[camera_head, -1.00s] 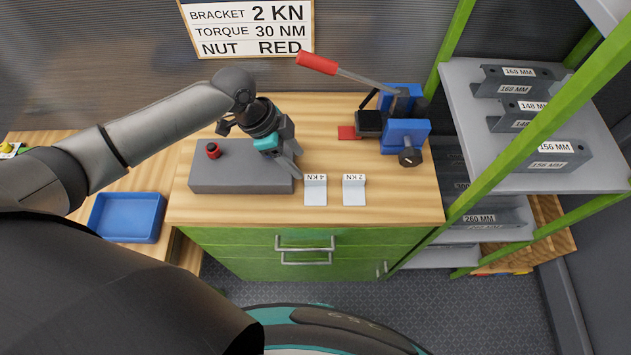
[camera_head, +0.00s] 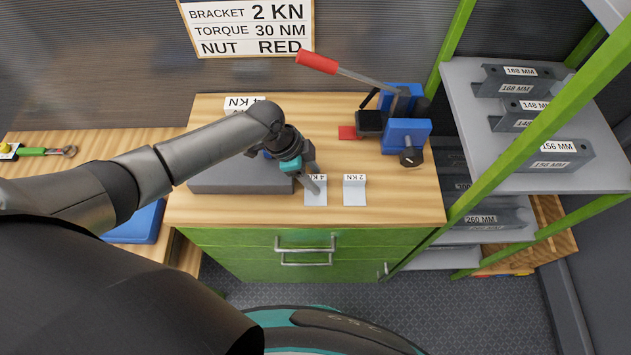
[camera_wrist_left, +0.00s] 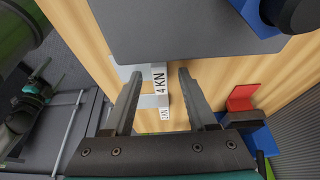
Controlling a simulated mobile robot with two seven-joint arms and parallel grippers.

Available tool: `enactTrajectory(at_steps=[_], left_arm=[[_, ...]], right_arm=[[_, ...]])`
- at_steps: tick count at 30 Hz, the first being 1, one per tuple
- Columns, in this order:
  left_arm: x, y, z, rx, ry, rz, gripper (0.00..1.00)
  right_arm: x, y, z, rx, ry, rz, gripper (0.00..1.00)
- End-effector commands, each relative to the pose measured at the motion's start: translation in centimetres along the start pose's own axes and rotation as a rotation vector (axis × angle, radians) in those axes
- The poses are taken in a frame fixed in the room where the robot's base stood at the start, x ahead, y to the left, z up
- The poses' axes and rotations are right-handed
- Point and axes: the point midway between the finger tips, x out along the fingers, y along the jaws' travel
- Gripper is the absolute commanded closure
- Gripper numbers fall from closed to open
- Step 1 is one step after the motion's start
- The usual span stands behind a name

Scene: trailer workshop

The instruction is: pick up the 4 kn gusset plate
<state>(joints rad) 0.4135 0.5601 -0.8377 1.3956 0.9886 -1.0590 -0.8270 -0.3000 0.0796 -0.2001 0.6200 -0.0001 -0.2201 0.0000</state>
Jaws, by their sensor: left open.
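The 4 kN gusset plate (camera_head: 316,197) is a small pale angled piece on the wooden bench, right of the grey block, with its label upside down in the head view. My left gripper (camera_head: 315,184) is open above it and partly covers it. In the left wrist view the plate's 4 KN label (camera_wrist_left: 159,80) shows between the two spread fingers (camera_wrist_left: 157,78); contact cannot be told. The similar 2 kN plate (camera_head: 354,191) stands just to the right. A dark and teal part at the left of the wrist view seems to be my right gripper (camera_wrist_left: 42,72), its jaws unclear.
A grey block (camera_head: 230,181) lies left of the plates, partly under my left arm. A blue vise (camera_head: 403,135) with a red-handled lever stands behind right. Bench wood right of the plates is clear.

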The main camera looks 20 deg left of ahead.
Motion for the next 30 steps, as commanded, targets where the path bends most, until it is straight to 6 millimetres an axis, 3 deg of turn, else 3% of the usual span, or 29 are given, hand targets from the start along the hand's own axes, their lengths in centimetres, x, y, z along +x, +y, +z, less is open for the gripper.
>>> enactTrajectory(at_steps=[2,17,30], left_arm=[[-0.03,-0.01,-0.02,0.0,0.0,0.0,0.43],[-0.06,0.01,0.01,-0.001,0.0,0.0,0.99],[-0.07,-0.01,0.0,-0.001,0.0,0.0,1.0]], right_arm=[[-0.01,0.01,0.0,0.0,0.0,0.0,0.06],[-0.01,0.03,0.0,0.0,0.0,0.0,0.06],[-0.01,0.04,0.0,0.0,0.0,0.0,0.06]])
